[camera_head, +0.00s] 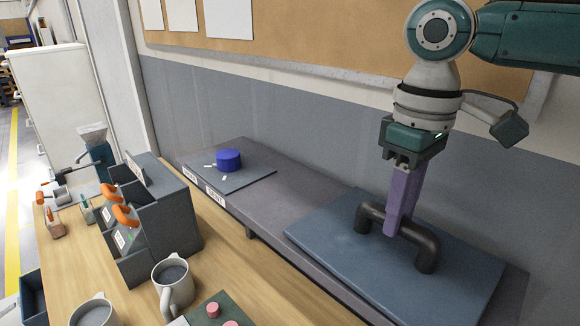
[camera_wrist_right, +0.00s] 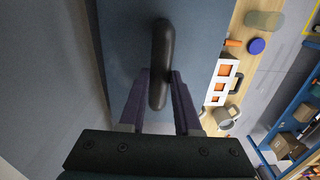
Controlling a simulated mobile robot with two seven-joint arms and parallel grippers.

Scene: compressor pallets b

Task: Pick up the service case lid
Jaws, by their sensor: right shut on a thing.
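The service case lid (camera_head: 340,262) is a flat blue-grey slab with a dark bar handle (camera_head: 427,252) arched over its top. It lies at the right end of the grey wall ledge; I cannot tell whether it is raised at all. My right gripper (camera_head: 392,228) comes down from above with its purple fingers shut on the handle's middle. In the right wrist view, the fingers (camera_wrist_right: 157,88) sit on either side of the dark handle (camera_wrist_right: 162,45), with the lid (camera_wrist_right: 125,45) behind. My left gripper is not in view.
A small plate (camera_head: 250,181) with a blue round part (camera_head: 229,160) lies on the ledge (camera_head: 300,185) to the left. A wooden bench (camera_head: 225,270) in front holds mugs (camera_head: 173,277), a dark tool rack (camera_head: 172,215) and orange-handled tools. The wall stands close behind the lid.

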